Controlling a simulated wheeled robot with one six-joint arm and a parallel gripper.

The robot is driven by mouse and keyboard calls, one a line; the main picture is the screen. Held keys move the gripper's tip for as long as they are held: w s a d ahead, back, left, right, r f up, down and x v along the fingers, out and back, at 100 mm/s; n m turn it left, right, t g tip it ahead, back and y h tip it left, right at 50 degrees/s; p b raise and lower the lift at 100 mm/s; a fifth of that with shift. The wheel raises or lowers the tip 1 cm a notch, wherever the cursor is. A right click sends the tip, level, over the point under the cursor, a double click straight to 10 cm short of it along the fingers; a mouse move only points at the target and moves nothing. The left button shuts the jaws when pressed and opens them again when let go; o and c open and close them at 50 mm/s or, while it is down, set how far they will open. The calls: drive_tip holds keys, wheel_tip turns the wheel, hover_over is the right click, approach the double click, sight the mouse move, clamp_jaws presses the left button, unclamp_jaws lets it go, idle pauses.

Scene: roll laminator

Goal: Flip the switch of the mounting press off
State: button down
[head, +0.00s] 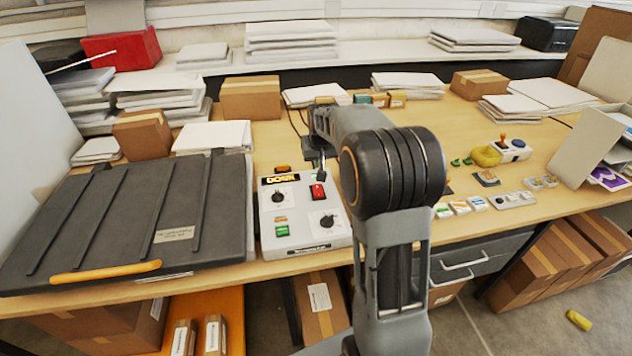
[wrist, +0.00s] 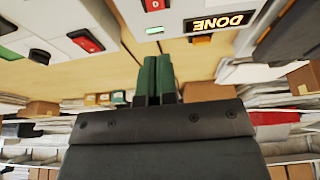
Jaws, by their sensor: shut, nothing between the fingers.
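The mounting press seems to be the large dark flat-lidded unit (head: 120,225) at the left in the head view, its lid down, with an orange front handle (head: 105,272). My gripper (head: 321,174) is over the box's back edge, near the red switch; contact cannot be told. In the wrist view its green fingers (wrist: 156,78) are together and empty, and the DONE display (wrist: 222,20) appears upside down.
The wrist view also shows a red switch (wrist: 86,41) on a pale panel; which one it is is unclear. Behind the box are cartons (head: 250,98) and paper stacks (head: 290,42). Small items and a yellow tape roll (head: 486,156) lie to the right. My arm hides part of the table.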

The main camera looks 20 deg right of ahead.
drive_tip(key=p, duration=0.3)
hover_over(315, 186)
drive_tip(key=s, duration=0.1)
drive_tip(key=f, duration=0.9)
drive_tip(key=shift+s+a+f, duration=0.1)
drive_tip(key=shift+s+f, duration=0.1)
drive_tip(key=shift+f, duration=0.05)
drive_tip(key=shift+x, duration=1)
drive_tip(key=shift+s+f, duration=0.1)
drive_tip(key=shift+s, duration=0.1)
